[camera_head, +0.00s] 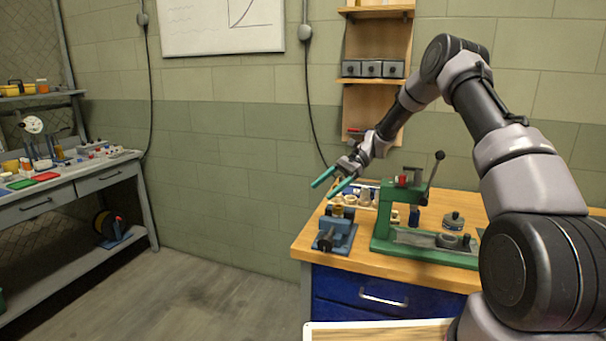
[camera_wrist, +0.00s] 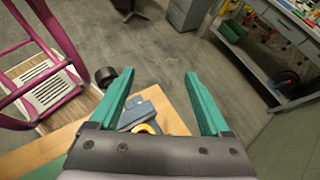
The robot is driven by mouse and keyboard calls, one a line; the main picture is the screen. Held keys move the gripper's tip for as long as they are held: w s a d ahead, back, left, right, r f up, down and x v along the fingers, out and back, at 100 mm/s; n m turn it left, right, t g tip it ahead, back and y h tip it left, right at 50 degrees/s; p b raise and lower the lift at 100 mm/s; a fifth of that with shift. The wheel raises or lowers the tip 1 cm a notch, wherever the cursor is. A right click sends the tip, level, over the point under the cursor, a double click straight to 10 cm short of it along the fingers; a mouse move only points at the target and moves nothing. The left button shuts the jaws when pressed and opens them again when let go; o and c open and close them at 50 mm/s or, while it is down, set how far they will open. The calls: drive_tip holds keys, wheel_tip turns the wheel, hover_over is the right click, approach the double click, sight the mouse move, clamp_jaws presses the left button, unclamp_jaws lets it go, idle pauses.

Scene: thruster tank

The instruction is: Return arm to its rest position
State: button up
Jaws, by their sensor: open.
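My gripper (camera_head: 333,183) has teal fingers and is held in the air above the left back part of the wooden workbench (camera_head: 455,195). In the wrist view the two fingers (camera_wrist: 163,100) are spread apart with nothing between their tips. My arm reaches in from the right, bends high at the elbow and slopes down to the gripper. A blue vise (camera_head: 336,236) stands on the bench below the gripper, and part of it shows beyond the gripper body in the wrist view (camera_wrist: 145,108).
A green press (camera_head: 425,240) with an upright lever stands right of the vise. A wooden wall shelf (camera_head: 377,82) with grey boxes rises behind my arm. A second workbench (camera_head: 80,182) with small items stands far left. The floor (camera_head: 215,280) between the benches is clear.

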drive_tip(key=s+d+r+n+t+h, duration=0.1)
drive_tip(key=s+d+r+t+h, duration=0.2)
drive_tip(key=r, duration=0.4)
drive_tip(key=s+d+r+n+t+h, duration=0.1)
drive_tip(key=s+d+r, duration=0.2)
drive_tip(key=s+r, duration=0.3)
drive_tip(key=s+d+r+n+t+h, duration=0.1)
drive_tip(key=s+d+r+n+t, duration=0.2)
drive_tip(key=r, duration=0.5)
drive_tip(key=s+d+r+t+h, duration=0.1)
drive_tip(key=s+d+r+t, duration=0.1)
drive_tip(key=s, duration=0.4)
drive_tip(key=s+d+r+t+h, duration=0.1)
drive_tip(key=s+d+r+t, duration=0.1)
drive_tip(key=s, duration=0.5)
drive_tip(key=s+d+r+n+t+h, duration=0.1)
drive_tip(key=s+d+r+t, duration=0.1)
drive_tip(key=s+d, duration=0.2)
drive_tip(key=shift+s+d+r, duration=0.3)
drive_tip(key=shift+s, duration=0.9)
